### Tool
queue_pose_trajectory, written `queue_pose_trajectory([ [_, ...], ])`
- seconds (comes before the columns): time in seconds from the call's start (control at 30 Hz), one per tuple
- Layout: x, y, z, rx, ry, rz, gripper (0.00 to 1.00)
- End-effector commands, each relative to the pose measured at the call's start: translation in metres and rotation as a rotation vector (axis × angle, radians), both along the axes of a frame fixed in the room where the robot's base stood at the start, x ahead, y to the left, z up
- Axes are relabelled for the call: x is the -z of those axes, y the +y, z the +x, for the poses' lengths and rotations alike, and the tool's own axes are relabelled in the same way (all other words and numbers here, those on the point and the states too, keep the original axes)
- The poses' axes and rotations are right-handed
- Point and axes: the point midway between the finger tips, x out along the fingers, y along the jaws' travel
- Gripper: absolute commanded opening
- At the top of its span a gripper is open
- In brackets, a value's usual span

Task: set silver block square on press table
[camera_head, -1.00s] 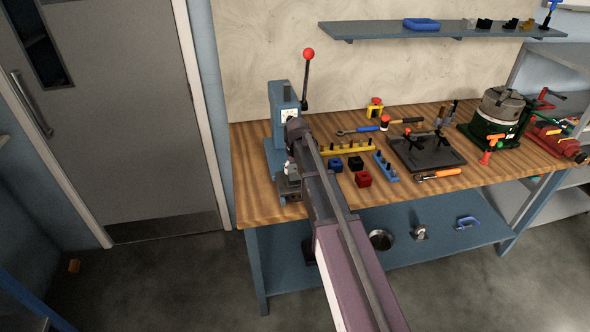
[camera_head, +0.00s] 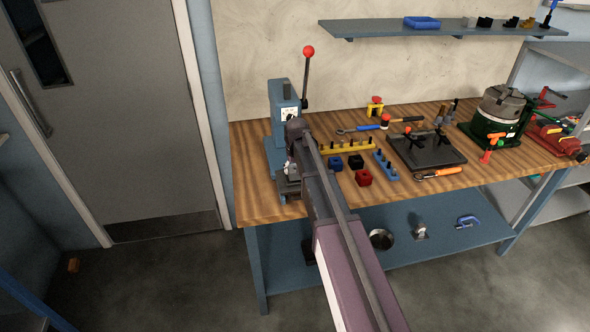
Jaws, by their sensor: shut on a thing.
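The blue arbor press (camera_head: 283,108) stands at the left end of the wooden workbench, with a red-knobbed lever rising above it. The press table (camera_head: 286,191) is a dark piece low at the front of the press, partly covered by my arm. My gripper (camera_head: 291,172) is at the press table, small and mostly hidden behind my own wrist. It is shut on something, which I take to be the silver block. The block itself cannot be made out clearly, nor whether it touches the table or lies square on it.
Right of my arm, the bench (camera_head: 245,165) holds a yellow rack (camera_head: 347,146), black, blue and red small blocks (camera_head: 363,178), a blue rack (camera_head: 387,166), a dark fixture plate (camera_head: 428,152) and a green-based chuck (camera_head: 498,118). The bench's left front corner is clear.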

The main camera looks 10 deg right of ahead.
Motion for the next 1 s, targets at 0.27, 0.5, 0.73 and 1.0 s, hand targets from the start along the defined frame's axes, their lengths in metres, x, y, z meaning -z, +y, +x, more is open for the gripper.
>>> queue_pose_trajectory([
  [0.27,0.0003,0.0,0.0,0.0,0.0,0.0,0.1],
  [0.5,0.0027,0.0,0.0001,0.0,0.0,0.0,0.1],
  [0.73,0.0051,0.0,0.0001,0.0,0.0,0.0,0.1],
  [1.0,0.0079,0.0,0.0,0.0,0.0,0.0,0.1],
])
